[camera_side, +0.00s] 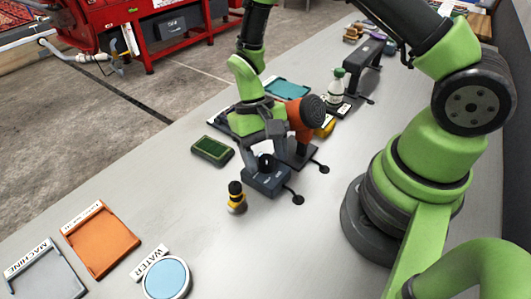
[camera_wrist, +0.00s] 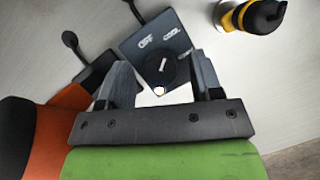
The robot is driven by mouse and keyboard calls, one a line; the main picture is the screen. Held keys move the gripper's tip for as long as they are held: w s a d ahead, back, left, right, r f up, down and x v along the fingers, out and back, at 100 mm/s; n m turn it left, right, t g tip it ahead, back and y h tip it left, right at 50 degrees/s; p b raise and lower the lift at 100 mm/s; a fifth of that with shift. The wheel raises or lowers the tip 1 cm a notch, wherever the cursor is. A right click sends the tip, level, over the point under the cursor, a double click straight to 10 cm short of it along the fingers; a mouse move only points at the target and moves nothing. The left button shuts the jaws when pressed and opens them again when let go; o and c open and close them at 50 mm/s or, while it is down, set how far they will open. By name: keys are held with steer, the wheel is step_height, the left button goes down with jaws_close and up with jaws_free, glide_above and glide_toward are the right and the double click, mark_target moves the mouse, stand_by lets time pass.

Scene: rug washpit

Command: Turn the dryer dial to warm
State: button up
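The dryer (camera_side: 300,113), orange with a dark round end, stands on the bench beside my gripper. The dial box (camera_side: 264,182) is a dark blue-grey block in front of it. In the wrist view the box (camera_wrist: 150,40) shows the labels OFF and COOL; no warm label is visible. The black dial (camera_wrist: 165,75) has a white pointer aimed up and slightly right, roughly toward COOL. My gripper (camera_wrist: 163,80) is open, with one finger on each side of the dial and gaps visible between. In the side view my gripper (camera_side: 266,158) is just above the box.
A yellow-and-black bottle (camera_side: 236,197) stands close to the dial box; a green sponge-like block (camera_side: 212,151) lies to the left. A white-and-green bottle (camera_side: 335,83) is behind. Orange (camera_side: 103,243) and blue round (camera_side: 167,278) pads lie front left. Bench between is clear.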

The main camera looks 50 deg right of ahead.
steer(key=v, duration=1)
steer(key=s+f+n, duration=0.1)
steer(key=f, duration=0.2)
steer(key=s+a+f+n+h, duration=0.1)
steer(key=f, duration=0.2)
steer(key=s+f+n, duration=0.1)
steer(key=f, duration=0.2)
steer(key=shift+s+a+f+n, duration=0.15)
steer(key=shift+s+a+n, duration=0.1)
steer(key=shift+a+n, duration=0.1)
